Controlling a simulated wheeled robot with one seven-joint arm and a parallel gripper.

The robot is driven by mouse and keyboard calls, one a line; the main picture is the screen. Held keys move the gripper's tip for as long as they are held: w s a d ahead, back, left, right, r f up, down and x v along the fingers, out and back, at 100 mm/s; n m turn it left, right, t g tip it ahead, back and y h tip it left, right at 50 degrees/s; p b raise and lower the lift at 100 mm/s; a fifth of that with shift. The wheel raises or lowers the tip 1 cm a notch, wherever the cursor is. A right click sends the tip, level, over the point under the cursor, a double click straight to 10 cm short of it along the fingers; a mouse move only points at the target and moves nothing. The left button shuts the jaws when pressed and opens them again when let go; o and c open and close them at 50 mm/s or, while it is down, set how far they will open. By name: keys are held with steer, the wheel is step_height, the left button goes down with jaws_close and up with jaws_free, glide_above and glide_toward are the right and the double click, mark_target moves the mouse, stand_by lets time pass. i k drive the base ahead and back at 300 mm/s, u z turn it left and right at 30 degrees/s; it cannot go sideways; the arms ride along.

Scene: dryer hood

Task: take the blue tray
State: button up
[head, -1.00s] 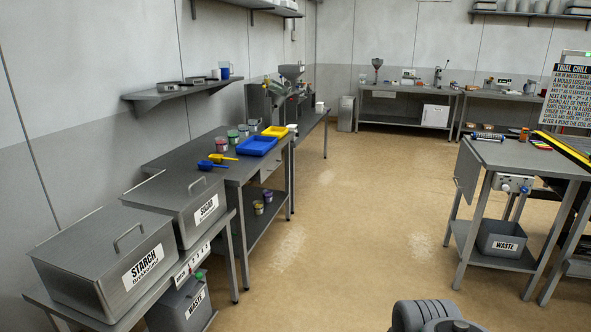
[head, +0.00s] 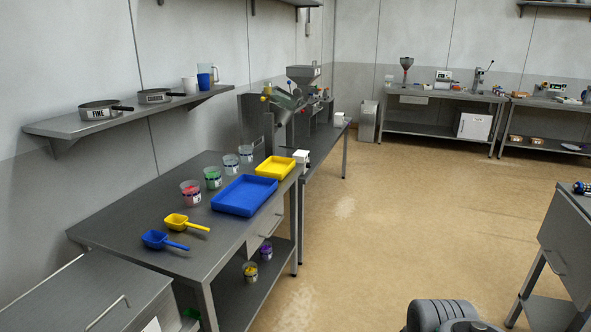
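The blue tray (head: 246,196) lies flat on the steel table (head: 120,217) at left of centre in the head view, and looks empty. A smaller yellow tray (head: 276,168) sits just behind it. Dark grey rounded parts at the bottom edge of the view look like part of my arm. No fingertips show there, so I cannot see whether my gripper is open or shut. Nothing of mine is near the blue tray.
A blue scoop (head: 158,240) and a yellow scoop (head: 184,223) lie in front of the tray. Several jars, including a red one (head: 191,194), stand on its wall side. A metal bin (head: 85,290) is at the near left. The floor (head: 400,225) to the right is clear.

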mark_target(245, 196)
steer(key=i, duration=3.55)
steer(key=u, duration=4.6)
